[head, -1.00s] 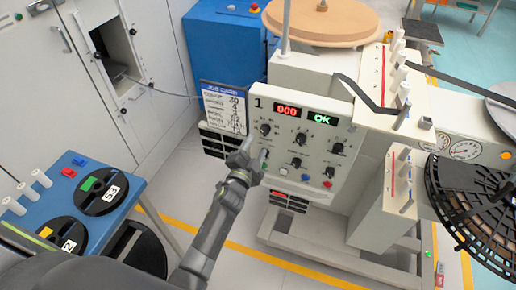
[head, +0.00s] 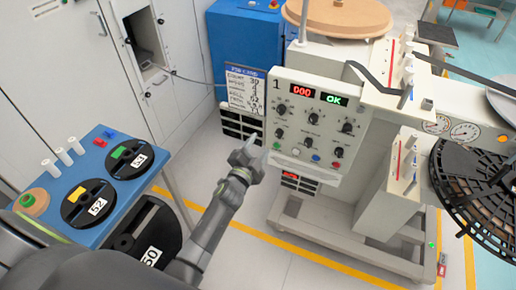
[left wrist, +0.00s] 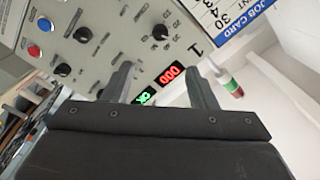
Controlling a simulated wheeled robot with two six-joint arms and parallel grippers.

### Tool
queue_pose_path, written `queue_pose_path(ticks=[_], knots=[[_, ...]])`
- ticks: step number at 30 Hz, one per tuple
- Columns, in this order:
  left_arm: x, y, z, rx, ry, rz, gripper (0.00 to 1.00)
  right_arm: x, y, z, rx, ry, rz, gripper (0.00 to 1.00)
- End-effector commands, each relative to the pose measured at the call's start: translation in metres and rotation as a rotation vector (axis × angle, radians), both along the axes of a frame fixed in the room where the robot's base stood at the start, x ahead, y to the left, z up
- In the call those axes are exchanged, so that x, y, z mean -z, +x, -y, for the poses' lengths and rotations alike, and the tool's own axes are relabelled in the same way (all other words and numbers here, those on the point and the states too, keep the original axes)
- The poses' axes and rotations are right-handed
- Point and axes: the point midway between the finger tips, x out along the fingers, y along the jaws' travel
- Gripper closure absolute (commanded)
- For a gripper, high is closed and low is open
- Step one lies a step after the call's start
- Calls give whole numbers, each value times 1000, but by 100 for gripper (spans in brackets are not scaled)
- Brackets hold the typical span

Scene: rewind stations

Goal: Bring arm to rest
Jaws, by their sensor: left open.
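My left gripper (head: 246,155) is in the middle of the head view, in front of and left of the control panel (head: 308,118) of station 1. In the left wrist view its two fingers (left wrist: 160,85) stand apart with nothing between them. The panel carries several black knobs, coloured buttons, a red 000 display (head: 301,90) and a green OK display (head: 334,99). In the head view the gripper appears apart from the panel. My right gripper is not in view.
A blue table (head: 98,195) with reels (head: 90,204) and white pegs stands at the left. A job card (head: 245,90) hangs left of the panel. A black slotted reel (head: 478,190) is at the right. Yellow floor lines run below the machine.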

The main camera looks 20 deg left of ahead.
Motion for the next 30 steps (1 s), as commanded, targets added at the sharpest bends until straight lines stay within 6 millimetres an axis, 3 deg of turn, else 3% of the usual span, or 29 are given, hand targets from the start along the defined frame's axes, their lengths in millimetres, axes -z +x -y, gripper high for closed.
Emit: queue_pose_path(ticks=[8, 11, 14, 20, 24, 26, 30], knots=[[1, 0, 0, 0, -1, -3, 48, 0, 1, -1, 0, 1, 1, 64], [18, -5, -3, -8, -17, -38, 48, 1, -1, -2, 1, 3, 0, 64], [62, -20, -12, -31, -64, -133, 48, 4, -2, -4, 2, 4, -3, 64], [191, -88, -36, -131, -221, -428, 48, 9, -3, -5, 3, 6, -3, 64], [273, -157, -53, -231, -327, -635, 48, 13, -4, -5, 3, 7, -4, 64], [304, -191, -60, -278, -371, -720, 48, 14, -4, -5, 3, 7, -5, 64], [367, -278, -73, -405, -466, -912, 48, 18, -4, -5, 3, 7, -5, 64]])
